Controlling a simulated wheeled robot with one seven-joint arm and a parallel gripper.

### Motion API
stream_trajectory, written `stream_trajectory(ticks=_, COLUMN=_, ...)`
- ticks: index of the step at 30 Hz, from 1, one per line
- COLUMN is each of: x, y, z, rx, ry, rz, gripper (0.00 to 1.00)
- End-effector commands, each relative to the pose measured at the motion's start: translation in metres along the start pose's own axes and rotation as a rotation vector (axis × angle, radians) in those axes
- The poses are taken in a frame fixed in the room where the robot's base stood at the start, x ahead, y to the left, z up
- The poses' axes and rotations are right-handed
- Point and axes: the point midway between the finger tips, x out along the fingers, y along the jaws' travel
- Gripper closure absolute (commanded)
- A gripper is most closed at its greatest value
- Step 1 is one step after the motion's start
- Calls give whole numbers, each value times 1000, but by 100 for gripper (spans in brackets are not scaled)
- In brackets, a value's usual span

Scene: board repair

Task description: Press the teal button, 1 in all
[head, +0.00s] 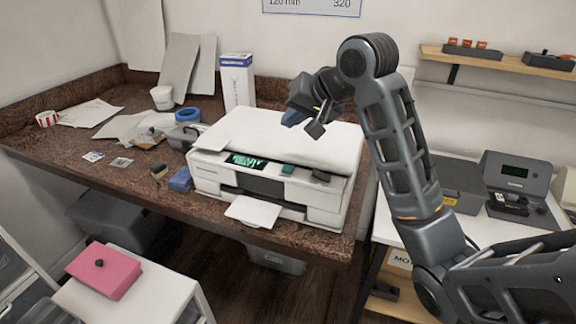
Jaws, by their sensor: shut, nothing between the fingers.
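The teal button (288,169) sits on the front top edge of a white printer (225,175), right of the printer's dark display with green marks (245,160). The printer stands on the brown speckled counter. My gripper (306,127) hangs in the air above the printer, up and slightly right of the button and apart from it. Its fingers are shut and hold nothing. The button is in plain view.
A tall white box (237,82) stands behind the printer. Blue tape (188,115), a paper cup (162,97) and papers lie to the left. A blue block (180,179) is beside the printer. A pink box (104,273) rests on a low white table.

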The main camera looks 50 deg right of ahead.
Motion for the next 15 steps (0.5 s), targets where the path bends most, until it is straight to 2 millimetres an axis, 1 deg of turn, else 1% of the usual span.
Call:
stream_trajectory(ticks=8, x=2, y=1, z=1, rx=0, ry=1, rz=-1, gripper=100)
stream_trajectory(ticks=15, x=13, y=10, z=10, rx=1, ry=-1, rz=-1, gripper=100)
